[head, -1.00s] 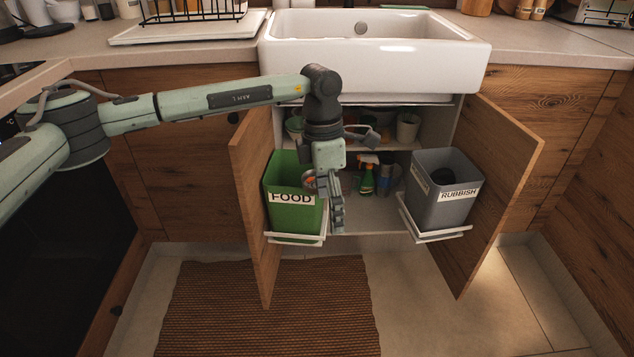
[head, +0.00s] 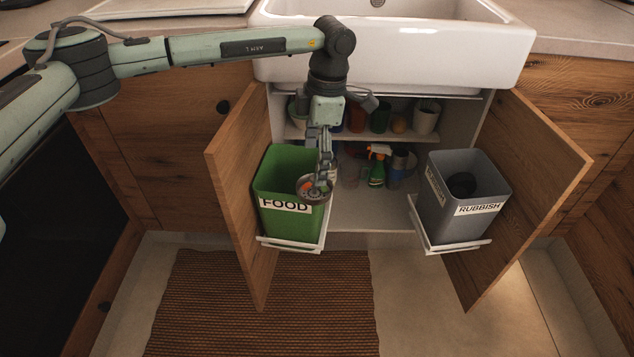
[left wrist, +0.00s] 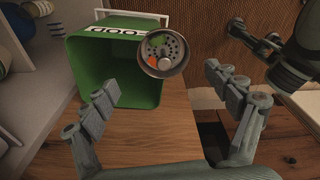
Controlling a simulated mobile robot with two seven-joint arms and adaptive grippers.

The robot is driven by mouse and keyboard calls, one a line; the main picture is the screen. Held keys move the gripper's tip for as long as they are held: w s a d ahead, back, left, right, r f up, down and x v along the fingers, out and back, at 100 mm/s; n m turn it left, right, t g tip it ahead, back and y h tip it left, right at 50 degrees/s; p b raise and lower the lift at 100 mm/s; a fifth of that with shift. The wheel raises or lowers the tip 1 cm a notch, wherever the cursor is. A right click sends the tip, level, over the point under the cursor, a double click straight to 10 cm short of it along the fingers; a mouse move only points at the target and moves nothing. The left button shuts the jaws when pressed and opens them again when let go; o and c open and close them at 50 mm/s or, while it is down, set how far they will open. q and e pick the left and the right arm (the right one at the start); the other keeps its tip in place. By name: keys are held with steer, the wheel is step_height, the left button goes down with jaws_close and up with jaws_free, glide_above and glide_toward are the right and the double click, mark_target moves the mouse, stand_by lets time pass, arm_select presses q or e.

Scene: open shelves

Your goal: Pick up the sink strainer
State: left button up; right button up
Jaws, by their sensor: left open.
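The sink strainer (head: 306,185) is a round metal cup with green, orange and dark bits in it. In the head view it shows at the front right of the green FOOD bin (head: 281,226), partly covered by my left gripper (head: 322,186). In the left wrist view the strainer (left wrist: 158,64) overlaps the bin's rim, and I cannot tell what supports it. My left gripper's fingers (left wrist: 160,82) are spread wide and empty, with the strainer ahead of the gap between them. My right gripper is not in view.
A grey RUBBISH bin (head: 437,214) stands on the right. Open wooden doors (head: 236,203) and (head: 527,195) flank the cabinet. A spray bottle (head: 377,172) and cups stand inside. The white sink (head: 390,52) is above, and a brown mat (head: 262,310) lies below.

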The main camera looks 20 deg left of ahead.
arm_select(q)
steer(key=f, duration=0.5)
steer(key=shift+s+d+f+p, duration=0.1)
steer(key=shift+s+f+p, duration=0.2)
steer(key=shift+s+p, duration=0.05)
steer(key=shift+f, duration=0.25)
steer(key=c, duration=1.2)
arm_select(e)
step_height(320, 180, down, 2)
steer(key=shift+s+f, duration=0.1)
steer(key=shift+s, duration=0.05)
arm_select(q)
steer(key=shift+r, duration=0.1)
